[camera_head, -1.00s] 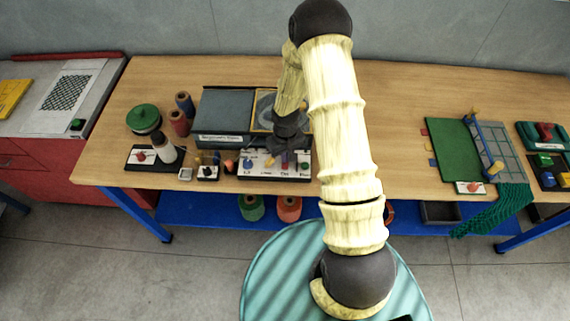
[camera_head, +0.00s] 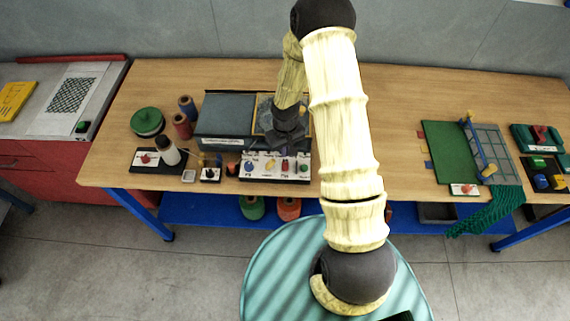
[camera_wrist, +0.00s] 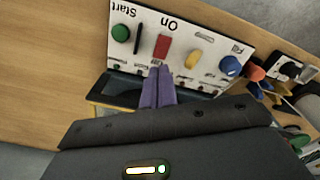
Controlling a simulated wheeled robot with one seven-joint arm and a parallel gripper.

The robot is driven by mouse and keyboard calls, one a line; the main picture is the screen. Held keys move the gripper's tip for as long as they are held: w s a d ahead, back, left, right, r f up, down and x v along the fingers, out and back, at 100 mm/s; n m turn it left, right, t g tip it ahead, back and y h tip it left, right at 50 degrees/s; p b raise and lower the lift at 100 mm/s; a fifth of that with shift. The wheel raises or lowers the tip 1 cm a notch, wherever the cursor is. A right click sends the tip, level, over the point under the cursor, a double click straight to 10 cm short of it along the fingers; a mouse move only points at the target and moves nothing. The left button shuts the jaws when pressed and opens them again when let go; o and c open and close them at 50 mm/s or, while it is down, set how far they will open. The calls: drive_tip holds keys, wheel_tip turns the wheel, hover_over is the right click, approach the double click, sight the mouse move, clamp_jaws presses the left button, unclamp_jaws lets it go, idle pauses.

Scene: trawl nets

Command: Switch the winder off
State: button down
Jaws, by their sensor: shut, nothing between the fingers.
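A white control panel (camera_head: 262,178) stands at the front of a grey-blue machine (camera_head: 225,115) on the bench. In the wrist view the panel (camera_wrist: 200,32) appears upside down, with a green button (camera_wrist: 121,33), a red switch (camera_wrist: 162,46) by the word "On", a yellow control (camera_wrist: 193,58) and a blue knob (camera_wrist: 230,65). My gripper (camera_head: 287,142) is just behind the panel in the head view. Its purple fingertips (camera_wrist: 160,72) are together and empty, close to the red switch; contact cannot be told. No readable label names the winder.
A black base (camera_head: 140,168) with a red knob and a dark-topped cone stands left of the panel. Small boxes with knobs (camera_head: 209,174) sit between them. Spools (camera_head: 182,125) and a green reel (camera_head: 147,121) stand behind. The bench right of my arm is clear up to a green board (camera_head: 448,150).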

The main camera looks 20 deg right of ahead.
drive_tip(key=shift+r+p, duration=0.5)
drive_tip(key=shift+r, duration=0.45)
drive_tip(key=s+r+m+t+b, duration=0.2)
drive_tip(key=s+r+b, duration=0.3)
drive_tip(key=s+r, duration=0.9)
wheel_tip(320, 180, up, 4)
drive_tip(key=shift+s+f+t+b, duration=0.1)
drive_tip(key=shift+s+t+b, duration=0.15)
drive_tip(key=shift+t+b, duration=0.1)
idle(0.5)
